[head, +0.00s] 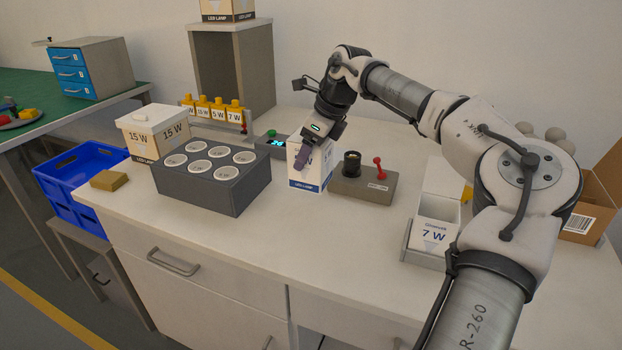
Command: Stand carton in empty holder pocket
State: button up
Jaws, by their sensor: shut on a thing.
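My gripper (311,148) is shut on a white carton (306,176) with a dark blue band marked LED LAMP. The carton is upright between the small display box and the socket block. I cannot tell whether its base touches the bench. A low grey holder (425,258) stands at the right of the bench, partly behind my arm. A white carton marked 7 W (434,234) stands in it with its flap raised. Any other pocket of this holder is hard to make out.
A dark grey block with several round white wells (216,190) and a 15 W carton (155,130) stand left. A socket block with red lever (362,185) is right of my gripper. A blue crate (80,180) is off the bench. The front bench strip is clear.

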aim_at(310, 177)
jog(key=shift+f, duration=3.55)
jog(key=shift+f, duration=0.15)
jog(key=o, duration=1)
